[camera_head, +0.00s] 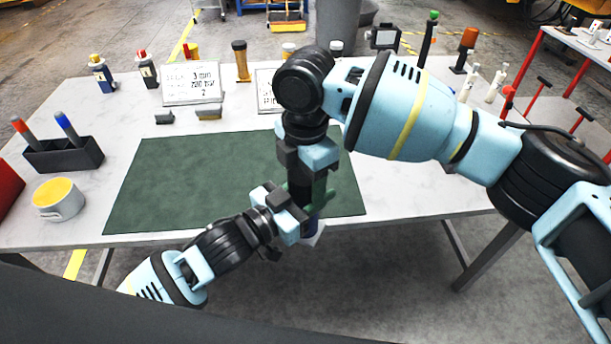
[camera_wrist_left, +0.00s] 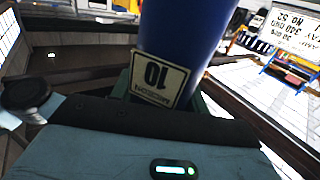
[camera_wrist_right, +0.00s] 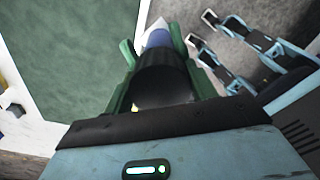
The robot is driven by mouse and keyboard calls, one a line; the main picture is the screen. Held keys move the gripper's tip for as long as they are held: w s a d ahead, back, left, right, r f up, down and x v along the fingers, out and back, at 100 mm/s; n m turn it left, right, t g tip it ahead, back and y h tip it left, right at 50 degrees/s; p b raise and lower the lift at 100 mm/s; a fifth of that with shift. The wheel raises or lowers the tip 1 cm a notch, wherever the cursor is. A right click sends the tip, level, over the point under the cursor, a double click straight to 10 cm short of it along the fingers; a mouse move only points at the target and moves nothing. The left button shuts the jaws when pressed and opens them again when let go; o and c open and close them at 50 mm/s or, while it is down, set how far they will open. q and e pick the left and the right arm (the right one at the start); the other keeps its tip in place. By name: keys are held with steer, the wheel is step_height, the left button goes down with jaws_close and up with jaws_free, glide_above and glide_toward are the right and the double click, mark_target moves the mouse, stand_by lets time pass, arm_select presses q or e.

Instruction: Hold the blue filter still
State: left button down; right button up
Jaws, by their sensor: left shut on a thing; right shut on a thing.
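The blue filter (camera_wrist_left: 185,35) is a blue cylinder with a label marked 10. It fills the upper middle of the left wrist view. In the head view only a small blue part (camera_head: 313,222) shows below my grippers, off the table's front edge. My left gripper (camera_head: 292,212) is shut on it from the lower left. My right gripper (camera_head: 303,192) comes down from above and is shut on its dark end. In the right wrist view that dark end sits between the green fingers, with the blue body (camera_wrist_right: 157,40) beyond. Most of the filter is hidden in the head view.
A green mat (camera_head: 190,185) lies mostly bare on the white table (camera_head: 115,125). A black holder (camera_head: 65,157) with red and blue-tipped sticks and a yellow-topped cup (camera_head: 58,200) stand at the left. Signs, bottles and small blocks line the back.

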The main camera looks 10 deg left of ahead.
steer(key=m, duration=0.8)
steer(key=shift+m, duration=0.3)
steer(key=o, duration=1)
steer(key=shift+o, duration=0.4)
steer(key=shift+s, duration=0.1)
steer(key=shift+a, duration=0.1)
steer(key=shift+s, duration=0.1)
steer(key=shift+r, duration=2.3)
